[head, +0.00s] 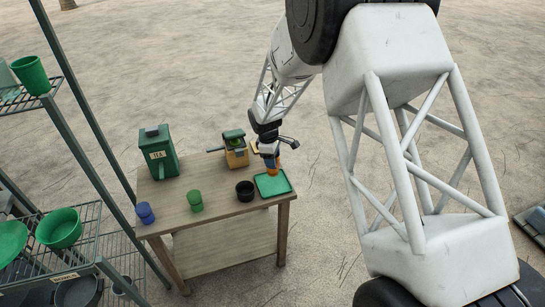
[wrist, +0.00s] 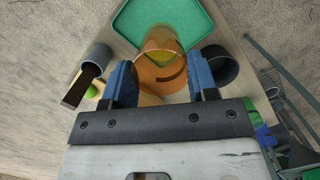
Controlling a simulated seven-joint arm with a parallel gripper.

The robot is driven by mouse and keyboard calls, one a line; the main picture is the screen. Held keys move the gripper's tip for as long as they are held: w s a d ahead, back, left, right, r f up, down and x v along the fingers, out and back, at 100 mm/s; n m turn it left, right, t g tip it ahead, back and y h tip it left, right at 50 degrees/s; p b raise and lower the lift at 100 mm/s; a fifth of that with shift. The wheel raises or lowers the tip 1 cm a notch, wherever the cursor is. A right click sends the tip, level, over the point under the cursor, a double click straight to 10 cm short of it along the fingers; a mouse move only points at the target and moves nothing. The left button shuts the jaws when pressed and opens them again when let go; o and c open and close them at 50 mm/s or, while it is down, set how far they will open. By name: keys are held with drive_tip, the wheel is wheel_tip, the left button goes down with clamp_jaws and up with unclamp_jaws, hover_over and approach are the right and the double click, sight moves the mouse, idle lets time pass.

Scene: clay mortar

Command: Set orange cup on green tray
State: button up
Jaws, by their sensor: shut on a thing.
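The orange cup (wrist: 158,72) is between the blue fingers of my gripper (wrist: 162,82) in the wrist view, and the gripper is shut on it. In the head view my gripper (head: 269,155) points down over the right end of the wooden table, with a little of the orange cup (head: 272,164) showing beneath it. The green tray (head: 272,186) lies flat at the table's right end and looks empty. In the wrist view the tray (wrist: 140,20) is just beyond the cup. The cup appears above the tray's far edge in the head view; I cannot tell whether they touch.
A black cup (head: 245,191) stands close left of the tray. A green cup (head: 195,201) and a blue cup (head: 145,212) stand further left. A metal shelf (head: 75,90) is at left.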

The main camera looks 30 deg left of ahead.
drive_tip(key=shift+f, duration=2.95)
drive_tip(key=o, duration=1.4)
drive_tip(key=shift+r, duration=0.15)
drive_tip(key=shift+r, duration=3.85)
drive_tip(key=shift+r, duration=0.15)
drive_tip(key=shift+r, duration=2.35)
